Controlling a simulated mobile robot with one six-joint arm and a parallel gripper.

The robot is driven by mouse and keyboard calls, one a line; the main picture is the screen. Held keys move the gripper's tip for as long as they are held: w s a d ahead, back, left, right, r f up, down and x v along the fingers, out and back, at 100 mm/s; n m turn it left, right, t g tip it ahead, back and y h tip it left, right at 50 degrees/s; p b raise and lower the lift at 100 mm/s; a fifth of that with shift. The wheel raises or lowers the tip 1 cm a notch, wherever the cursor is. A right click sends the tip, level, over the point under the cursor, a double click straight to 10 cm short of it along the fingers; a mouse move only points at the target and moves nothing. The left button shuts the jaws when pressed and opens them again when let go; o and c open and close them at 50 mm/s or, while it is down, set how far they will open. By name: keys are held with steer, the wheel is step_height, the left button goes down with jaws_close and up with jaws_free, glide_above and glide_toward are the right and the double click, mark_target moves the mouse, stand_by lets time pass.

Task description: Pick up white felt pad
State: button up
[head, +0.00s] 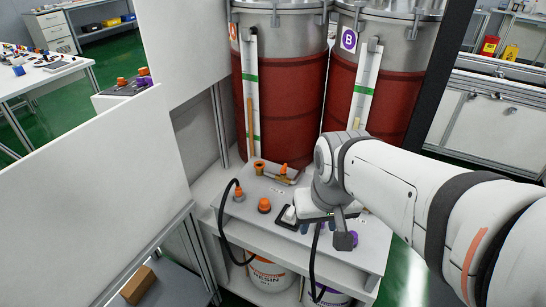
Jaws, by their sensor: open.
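My gripper (343,238) is at the end of my white arm, low over the white bench (372,255) in front of the two drums. It is open. My wrist hides part of the bench beneath it. A small white piece (289,213) lies at a black-edged tray or frame (284,225) just left of my gripper. It may be the white felt pad, but it is too small to be sure. I cannot tell whether anything is between the jaws.
Two red drums (280,115) (372,100) stand behind the bench. Orange knobs (264,205) (239,192) and an orange-ended tool (278,172) are on its left part. A black hose (222,225) loops over the front. Buckets (270,275) stand below. A white panel (90,190) bounds the left.

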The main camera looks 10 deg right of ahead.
steer(key=w+f+m+g, duration=0.1)
steer(key=w+f+m, duration=0.25)
steer(key=w, duration=0.65)
steer(key=m+g+b, duration=0.1)
steer(key=m, duration=0.2)
glide_above(291, 210)
steer(key=s, duration=0.1)
step_height(291, 210, down, 8)
steer(key=shift+a+f, duration=0.1)
steer(key=shift+f, duration=0.15)
steer(key=shift+m, duration=0.25)
steer(key=f, duration=0.5)
steer(key=w+f, duration=0.1)
steer(key=f, duration=0.2)
steer(key=shift+c, duration=0.4)
jaws_close()
